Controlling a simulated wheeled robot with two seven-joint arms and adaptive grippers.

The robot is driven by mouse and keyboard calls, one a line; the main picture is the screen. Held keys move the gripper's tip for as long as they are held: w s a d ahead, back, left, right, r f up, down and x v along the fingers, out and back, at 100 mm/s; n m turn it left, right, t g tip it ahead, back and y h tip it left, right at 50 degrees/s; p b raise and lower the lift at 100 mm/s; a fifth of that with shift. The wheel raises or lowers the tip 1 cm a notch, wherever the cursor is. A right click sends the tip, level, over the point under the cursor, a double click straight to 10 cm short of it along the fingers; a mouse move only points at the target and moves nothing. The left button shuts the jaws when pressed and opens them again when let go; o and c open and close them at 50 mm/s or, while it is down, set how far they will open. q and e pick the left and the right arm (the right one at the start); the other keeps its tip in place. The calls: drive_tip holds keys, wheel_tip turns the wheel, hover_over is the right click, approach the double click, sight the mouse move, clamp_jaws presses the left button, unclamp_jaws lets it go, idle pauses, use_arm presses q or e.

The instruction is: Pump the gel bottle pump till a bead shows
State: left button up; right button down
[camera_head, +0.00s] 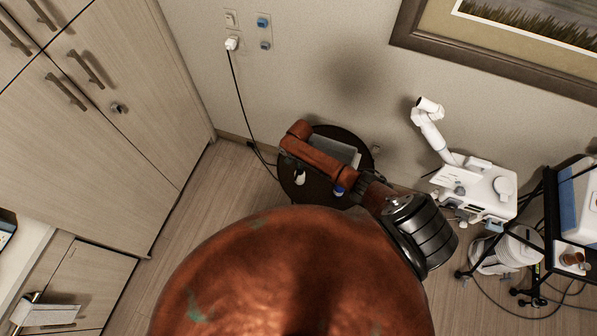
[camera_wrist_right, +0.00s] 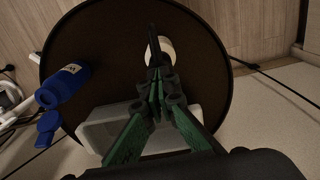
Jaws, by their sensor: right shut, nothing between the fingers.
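A small pale bottle (camera_head: 299,178) stands on the round dark table (camera_head: 322,197) in the head view; it looks like the gel bottle. Its pale round body (camera_wrist_right: 166,52) is partly covered by my fingers in the right wrist view. My right gripper (camera_wrist_right: 154,45) is shut and empty, its dark fingertips overlapping the bottle from above. I cannot tell whether they touch the pump, and the pump head and nozzle are hidden or too dark to make out. No bead is visible. In the head view my right arm reaches over the table. My left gripper is not in view.
A grey translucent bin (camera_wrist_right: 96,136) sits on the table beside my fingers. A blue container (camera_wrist_right: 62,86) is near the table's edge. A black cord (camera_head: 240,105) hangs from the wall socket behind. A white device (camera_head: 475,190) stands to the right.

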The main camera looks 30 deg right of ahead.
drive_tip(key=shift+f+b, duration=0.6)
drive_tip(key=shift+f, duration=0.6)
drive_tip(key=shift+r, duration=0.15)
wheel_tip(320, 180, up, 3)
drive_tip(key=p, duration=0.4)
drive_tip(key=shift+r, duration=0.1)
